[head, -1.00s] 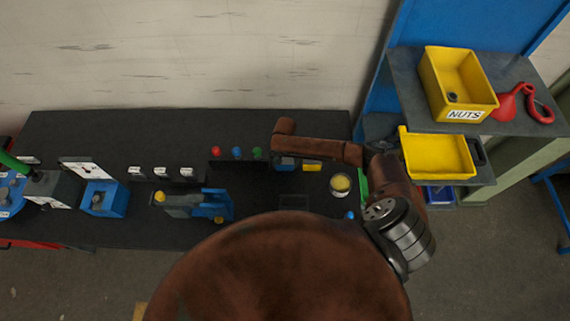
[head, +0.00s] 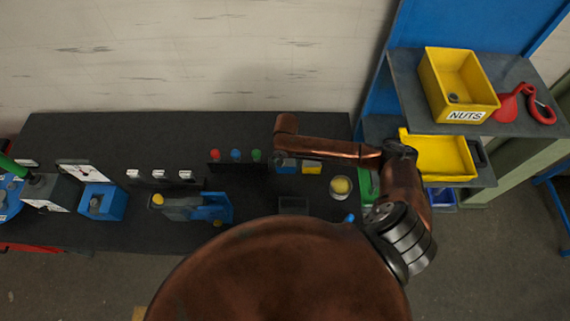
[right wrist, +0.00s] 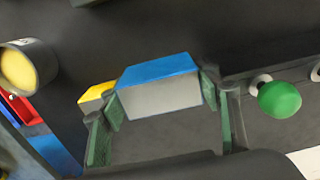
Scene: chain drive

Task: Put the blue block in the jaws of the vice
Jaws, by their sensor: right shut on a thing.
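The blue block (head: 286,166) is at the back of the dark bench, beside a yellow block (head: 312,168). In the right wrist view the blue block (right wrist: 158,82) has a blue top and a pale grey front face. My right gripper (right wrist: 160,97) has its green-padded fingers on either side of it, shut on it. In the head view the gripper is mostly hidden under my arm's end. A blue and grey device (head: 200,207), which looks like the vice, stands on the bench to the left; its jaw gap is not clear. My left gripper is not in view.
Red, blue and green knobs (head: 235,155) stand left of the block. A round can (head: 341,187) with yellow contents stands to the right. Shelves with yellow bins (head: 458,88) are at the right.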

